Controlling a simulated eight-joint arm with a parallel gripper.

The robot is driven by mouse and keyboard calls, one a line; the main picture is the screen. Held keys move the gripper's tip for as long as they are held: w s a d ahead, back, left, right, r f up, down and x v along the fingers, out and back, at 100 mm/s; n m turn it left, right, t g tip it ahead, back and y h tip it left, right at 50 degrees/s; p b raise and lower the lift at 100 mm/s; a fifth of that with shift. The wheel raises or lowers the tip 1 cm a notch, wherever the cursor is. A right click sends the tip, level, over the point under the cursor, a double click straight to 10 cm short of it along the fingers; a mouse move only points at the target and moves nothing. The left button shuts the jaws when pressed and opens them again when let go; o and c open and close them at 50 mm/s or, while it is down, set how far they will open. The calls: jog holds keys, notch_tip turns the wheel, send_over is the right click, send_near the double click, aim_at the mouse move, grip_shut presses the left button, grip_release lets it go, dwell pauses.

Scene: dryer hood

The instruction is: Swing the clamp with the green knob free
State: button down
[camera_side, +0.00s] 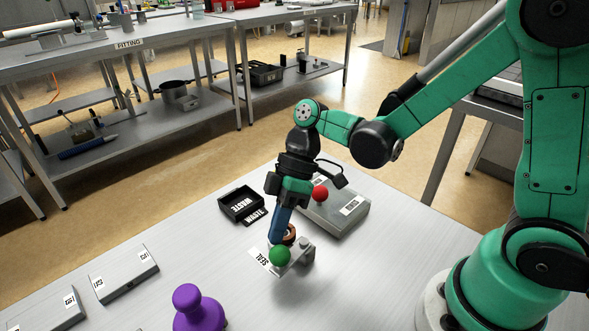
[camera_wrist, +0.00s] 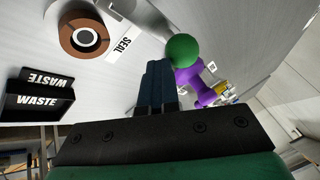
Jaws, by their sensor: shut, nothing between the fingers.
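The green knob (camera_side: 280,255) is a ball at the near end of a grey clamp (camera_side: 302,250) on the table, beside the SEAL label (camera_side: 258,261). A copper-brown ring (camera_side: 290,234) sits behind it. My gripper (camera_side: 275,238) points down with blue fingers, shut and empty, close beside the green knob. In the wrist view the shut fingers (camera_wrist: 157,75) lie just left of the green knob (camera_wrist: 182,50); I cannot tell whether they touch it. The ring (camera_wrist: 84,37) shows at the upper left there. The clamp's arm is mostly hidden in the wrist view.
A black WASTE bin (camera_side: 241,204) stands behind the clamp. A grey block with a red knob (camera_side: 320,193) is behind right. A purple knobbed object (camera_side: 197,308) stands at the front. Two grey labelled blocks (camera_side: 124,273) (camera_side: 50,312) lie left. Table between them is clear.

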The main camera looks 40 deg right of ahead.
jog(key=shift+s+a, duration=0.2)
jog(key=shift+s, duration=0.15)
jog(key=w+d, duration=0.1)
jog(key=w+r, duration=0.1)
jog(key=w, duration=0.1)
jog(key=w+d, duration=0.1)
jog(key=shift+w+d+r, duration=0.2)
jog(key=shift+d+r, duration=0.1)
jog(key=shift+d, duration=0.05)
jog(key=w+v, duration=0.1)
jog(key=v, duration=0.8)
jog(key=s+d+f+m+t+h, duration=0.1)
jog(key=s+d+m+t+h, duration=0.2)
jog(key=s+m+t+h, duration=0.3)
jog(key=s+m+t, duration=0.1)
jog(key=m+t, duration=0.1)
jog(key=m, duration=0.3)
jog(key=shift+d+f+m+t, duration=0.15)
jog(key=shift+f+m+t, duration=0.15)
jog(key=shift+m, duration=0.1)
